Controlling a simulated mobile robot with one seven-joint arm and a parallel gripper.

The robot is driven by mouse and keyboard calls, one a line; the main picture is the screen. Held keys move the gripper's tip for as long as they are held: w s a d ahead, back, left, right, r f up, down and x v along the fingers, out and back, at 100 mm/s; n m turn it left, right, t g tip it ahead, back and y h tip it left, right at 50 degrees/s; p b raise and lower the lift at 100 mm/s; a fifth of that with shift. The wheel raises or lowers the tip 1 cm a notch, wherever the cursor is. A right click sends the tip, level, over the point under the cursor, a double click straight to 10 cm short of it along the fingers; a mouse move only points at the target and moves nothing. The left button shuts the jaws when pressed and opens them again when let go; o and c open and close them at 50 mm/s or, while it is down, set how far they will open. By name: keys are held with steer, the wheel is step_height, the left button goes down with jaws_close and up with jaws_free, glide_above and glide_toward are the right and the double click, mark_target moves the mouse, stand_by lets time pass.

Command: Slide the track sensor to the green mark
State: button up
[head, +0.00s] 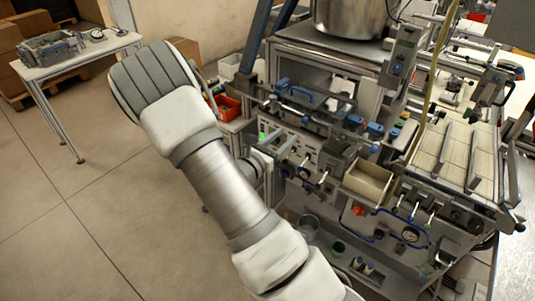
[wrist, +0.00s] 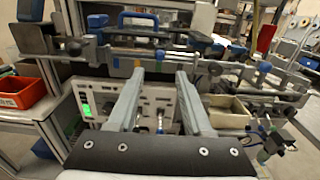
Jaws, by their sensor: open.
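My gripper (wrist: 160,76) is open and empty in the wrist view, its two grey fingers spread and pointing at the front of the machine. Just beyond the fingertips a metal rail (wrist: 165,56) runs across the machine, with small blue-and-grey fittings on it. One dark fitting with a blue part (wrist: 74,46) sits near its left end. I cannot tell which fitting is the track sensor. I cannot make out the green mark for certain. In the head view the rail area (head: 318,113) lies right of my arm, which hides part of the machine's front.
A control panel with a lit green display (wrist: 86,104) is below the rail at left. A blue handle (wrist: 150,18) stands above it. A red bin (wrist: 20,92) is at far left, and a cream tray (head: 368,182) at right.

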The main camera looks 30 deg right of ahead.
steer(key=v, duration=0.8)
steer(key=shift+b, duration=0.45)
steer(key=s+r+m+g+y, duration=0.3)
steer(key=s+m+g+y, duration=0.1)
steer(key=s+m, duration=0.3)
steer(key=s+r+m+g+y, duration=0.3)
steer(key=s+m+g, duration=0.1)
steer(key=s+m, duration=0.35)
steer(key=s+a+r+m+t+y, duration=0.2)
steer(key=a+r+m+t+y, duration=0.1)
steer(key=a, duration=0.4)
steer(key=s+a+r+m+t+y, duration=0.2)
steer(key=a+r+m+t+y, duration=0.1)
steer(key=a+r+m+y, duration=0.2)
steer(key=a+r+y, duration=0.1)
steer(key=a, duration=0.1)
steer(key=shift+a+r+t+y, duration=0.15)
steer(key=shift+a+t+y, duration=0.15)
